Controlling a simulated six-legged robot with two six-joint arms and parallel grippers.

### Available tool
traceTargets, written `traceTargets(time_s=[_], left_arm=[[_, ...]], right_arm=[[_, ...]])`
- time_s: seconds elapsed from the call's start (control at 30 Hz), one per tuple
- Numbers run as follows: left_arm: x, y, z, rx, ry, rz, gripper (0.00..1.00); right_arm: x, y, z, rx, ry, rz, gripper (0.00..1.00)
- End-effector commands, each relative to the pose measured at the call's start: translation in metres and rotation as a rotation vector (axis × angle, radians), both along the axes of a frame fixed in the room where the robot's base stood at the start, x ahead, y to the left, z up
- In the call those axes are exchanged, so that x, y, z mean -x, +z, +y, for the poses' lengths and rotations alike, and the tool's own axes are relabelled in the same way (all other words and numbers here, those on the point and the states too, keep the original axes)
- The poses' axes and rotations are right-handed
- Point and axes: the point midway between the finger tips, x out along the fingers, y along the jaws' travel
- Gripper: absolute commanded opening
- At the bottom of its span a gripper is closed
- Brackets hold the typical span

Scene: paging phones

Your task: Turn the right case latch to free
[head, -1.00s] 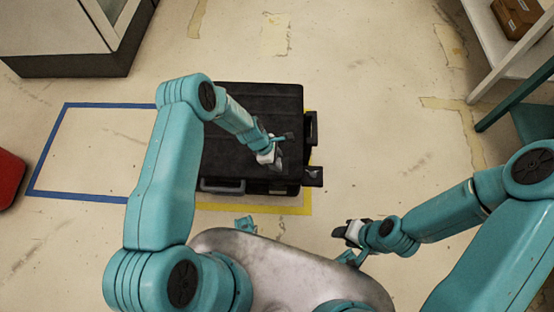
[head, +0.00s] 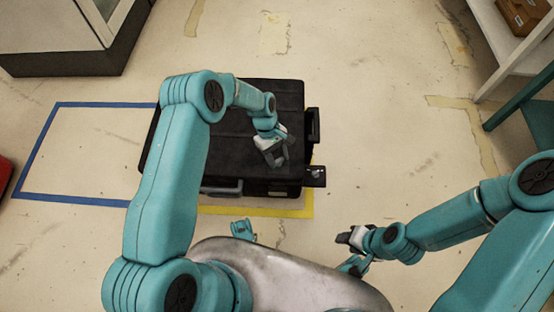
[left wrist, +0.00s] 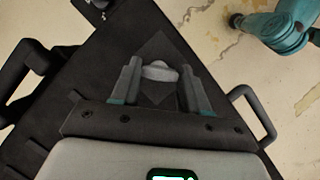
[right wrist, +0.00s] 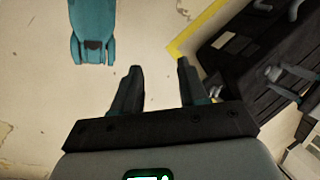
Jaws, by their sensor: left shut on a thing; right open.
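A black case (head: 230,150) lies flat on the floor. In the left wrist view the right latch, a rounded grey knob (left wrist: 160,72) on a dark diamond-shaped plate (left wrist: 155,45), sits between my left fingers. My left gripper (head: 277,157) is shut on this latch at the near right part of the lid, hiding the latch in the head view. My right gripper (head: 345,236) is open and empty, apart from the case and nearer to my body. It also shows open in the right wrist view (right wrist: 157,80).
The case has a side handle (head: 314,125), a front handle (head: 222,187) and a dark tab (head: 315,176) jutting out right. Yellow tape (head: 260,210) borders it. A blue-taped rectangle (head: 85,150) of bare floor lies left. A shelf (head: 510,45) stands at right.

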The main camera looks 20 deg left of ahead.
Motion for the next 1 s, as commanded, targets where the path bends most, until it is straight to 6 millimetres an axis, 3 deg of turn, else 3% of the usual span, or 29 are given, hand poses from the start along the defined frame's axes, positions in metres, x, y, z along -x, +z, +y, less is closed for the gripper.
traceTargets(time_s=[0.2, 0.6, 1.0], left_arm=[[-0.002, -0.003, -0.002, -0.001, -0.207, -0.002, 0.14], [-0.003, -0.001, -0.003, -0.001, -0.526, -0.002, 0.14], [-0.003, 0.0, -0.004, 0.001, -0.674, -0.001, 0.14]], right_arm=[[-0.004, -0.019, -0.003, 0.002, -0.013, -0.007, 0.43], [-0.011, -0.036, -0.006, 0.007, -0.024, -0.029, 0.43], [-0.017, -0.042, -0.008, 0.011, -0.026, -0.049, 0.43]])
